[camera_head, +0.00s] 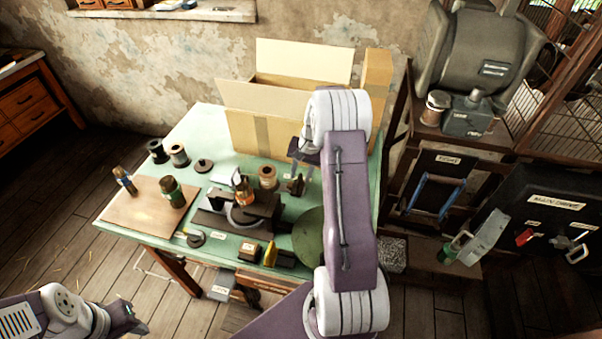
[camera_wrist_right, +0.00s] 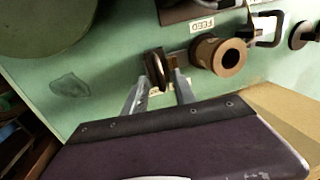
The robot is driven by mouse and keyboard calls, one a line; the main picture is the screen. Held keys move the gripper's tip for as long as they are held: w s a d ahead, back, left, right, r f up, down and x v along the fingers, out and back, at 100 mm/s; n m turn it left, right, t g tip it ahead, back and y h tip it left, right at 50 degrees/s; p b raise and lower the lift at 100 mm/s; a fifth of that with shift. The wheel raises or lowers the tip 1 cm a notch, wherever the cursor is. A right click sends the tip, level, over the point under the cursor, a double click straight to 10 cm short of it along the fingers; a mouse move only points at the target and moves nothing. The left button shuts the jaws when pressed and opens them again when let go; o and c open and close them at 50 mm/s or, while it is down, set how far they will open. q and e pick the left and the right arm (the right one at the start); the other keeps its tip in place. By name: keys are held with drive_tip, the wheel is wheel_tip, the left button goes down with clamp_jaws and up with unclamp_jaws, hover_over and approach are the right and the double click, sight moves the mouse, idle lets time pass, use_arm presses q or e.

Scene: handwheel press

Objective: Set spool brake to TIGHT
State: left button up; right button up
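A small dark upright fitting with a disc-like knob, which looks like the spool brake (camera_wrist_right: 155,68), stands on the green bench beside a brown spool (camera_wrist_right: 218,55). In the head view the fitting (camera_head: 297,185) is right of the spool (camera_head: 268,177). My right gripper (camera_wrist_right: 162,82) is over it, fingers apart, tips close to either side of the knob; I see no clear grip. A pale label behind the fingers is mostly hidden, so the brake's setting cannot be read. My left gripper (camera_head: 133,322) is low at the left, away from the bench; its finger gap is unclear.
An open cardboard box (camera_head: 240,130) stands behind the spool. A dark press-like machine (camera_head: 235,215), a board (camera_head: 140,212) and several spools occupy the green bench (camera_head: 205,130). A grey motor (camera_head: 485,55) and dark cabinet (camera_head: 560,205) stand at right.

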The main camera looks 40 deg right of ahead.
clamp_jaws()
idle(1.3)
